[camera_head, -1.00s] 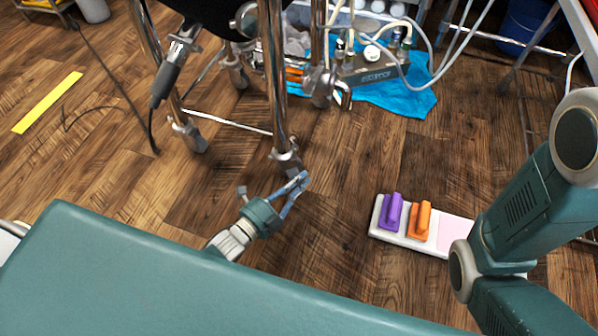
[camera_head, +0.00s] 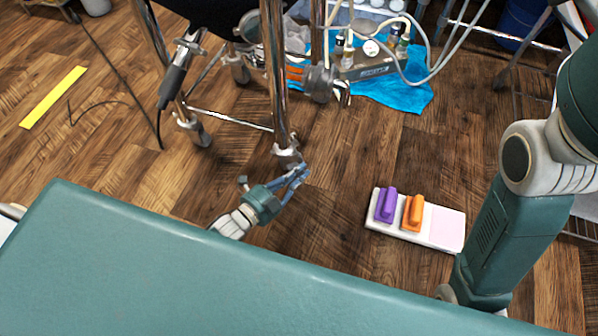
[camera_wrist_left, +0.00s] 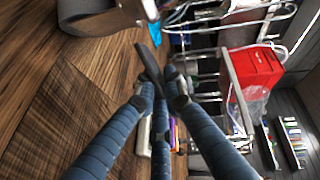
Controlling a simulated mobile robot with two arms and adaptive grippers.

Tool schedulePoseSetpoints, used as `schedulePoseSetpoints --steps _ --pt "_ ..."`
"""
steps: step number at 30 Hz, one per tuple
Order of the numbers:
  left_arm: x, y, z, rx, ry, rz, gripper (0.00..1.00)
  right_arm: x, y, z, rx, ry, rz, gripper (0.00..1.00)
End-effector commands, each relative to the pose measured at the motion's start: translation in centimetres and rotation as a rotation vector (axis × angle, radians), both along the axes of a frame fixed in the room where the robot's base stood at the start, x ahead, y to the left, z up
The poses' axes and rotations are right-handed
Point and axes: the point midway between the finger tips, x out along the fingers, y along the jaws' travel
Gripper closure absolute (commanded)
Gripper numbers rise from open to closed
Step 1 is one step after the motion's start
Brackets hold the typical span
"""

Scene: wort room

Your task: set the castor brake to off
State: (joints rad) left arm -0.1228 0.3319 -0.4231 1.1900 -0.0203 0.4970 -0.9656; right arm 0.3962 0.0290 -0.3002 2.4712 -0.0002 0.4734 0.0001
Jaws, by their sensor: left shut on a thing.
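The castor (camera_head: 287,154) is at the foot of the chromed leg in the middle of the head view. My left gripper (camera_head: 299,175) is just in front of and below this castor, with its fingers close to it. In the left wrist view, the fingertips (camera_wrist_left: 160,92) close around a dark flat lever, the castor brake (camera_wrist_left: 147,62), which sticks out between them. Metal and dark castor parts (camera_wrist_left: 138,10) show above it. The brake's setting cannot be read. My right arm is at the right of the head view, with its gripper out of view.
A white tray (camera_head: 446,228) with a purple and an orange block lies on the floor to the right. A blue cloth (camera_head: 405,95) with equipment and hoses lies behind. A black cable and yellow strip (camera_head: 52,97) are at left. Wooden floor between castor and tray is clear.

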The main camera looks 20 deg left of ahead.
Motion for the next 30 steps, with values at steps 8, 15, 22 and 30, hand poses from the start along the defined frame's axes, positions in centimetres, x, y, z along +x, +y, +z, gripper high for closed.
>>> schedulePoseSetpoints --steps 8,15,22,30 --pt "-0.1 0.0 0.0 0.000 0.001 0.000 0.71 0.0 0.0 0.0 0.000 0.000 0.000 0.60" --pt "-0.7 0.4 0.0 0.001 0.002 0.000 0.71 0.0 0.0 0.1 0.001 -0.002 0.000 0.60" --pt "-4.6 2.2 0.5 0.003 0.003 -0.001 0.71 0.0 0.0 0.1 0.000 -0.001 0.000 0.60" --pt "-9.2 4.4 1.3 0.002 0.004 0.000 0.71 0.0 0.0 0.0 0.000 -0.001 0.000 0.60"
